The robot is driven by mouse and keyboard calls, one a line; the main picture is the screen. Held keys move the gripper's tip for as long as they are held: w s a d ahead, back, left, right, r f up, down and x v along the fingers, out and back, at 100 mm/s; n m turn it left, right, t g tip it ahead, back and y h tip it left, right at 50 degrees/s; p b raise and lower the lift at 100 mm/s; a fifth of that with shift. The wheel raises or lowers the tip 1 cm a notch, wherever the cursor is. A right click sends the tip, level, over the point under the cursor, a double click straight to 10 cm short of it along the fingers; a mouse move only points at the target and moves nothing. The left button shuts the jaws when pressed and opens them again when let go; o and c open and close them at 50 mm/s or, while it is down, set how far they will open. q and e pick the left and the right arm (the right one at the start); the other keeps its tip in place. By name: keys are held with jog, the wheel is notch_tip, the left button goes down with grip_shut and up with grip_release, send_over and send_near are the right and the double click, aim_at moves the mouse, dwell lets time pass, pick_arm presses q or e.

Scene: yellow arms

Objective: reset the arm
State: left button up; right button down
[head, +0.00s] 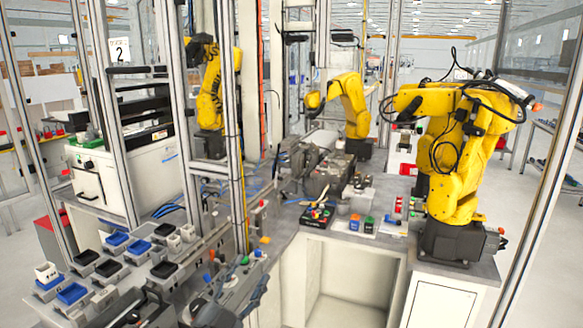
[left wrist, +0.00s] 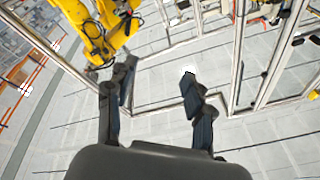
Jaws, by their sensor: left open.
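My left gripper (head: 232,286) is low in the head view, left of the middle, in front of the workbench. It is dark grey and partly lost among the grey parts behind it. In the left wrist view its two dark fingers (left wrist: 156,76) stand wide apart with nothing between them. Pale paved floor shows beyond the fingers. My right gripper is in neither view.
Yellow robot arms stand at the right (head: 455,160), middle (head: 352,100) and left (head: 210,92). One yellow arm (left wrist: 98,35) is also in the left wrist view. Metal posts (head: 235,130) frame the cell. Blue and black trays (head: 72,293) lie at lower left.

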pick_arm(q)
jog(key=s+a+f+n+g+y, duration=0.3)
jog(key=s+a+f+n+y, duration=0.25)
jog(key=f, duration=0.25)
jog(key=s+a+f+n+g+y, duration=0.4)
jog(key=s+a+f, duration=0.2)
jog(key=f, duration=0.3)
jog(key=s+f+n+g+h, duration=0.1)
jog(key=s+f+g, duration=0.35)
jog(key=s, duration=0.65)
jog(key=s+f+g, duration=0.4)
jog(key=s+g, duration=0.1)
jog(key=s, duration=0.6)
notch_tip(320, 180, down, 29)
jog(key=s+b, duration=0.1)
jog(key=b, duration=0.1)
jog(key=s+a+f+g+b, duration=0.1)
jog(key=s+a+f+g, duration=0.1)
jog(key=s+f, duration=1.4)
jog(key=shift+s+a+f+b, duration=0.4)
jog(key=shift+a+f, duration=0.15)
jog(key=shift+f, duration=0.15)
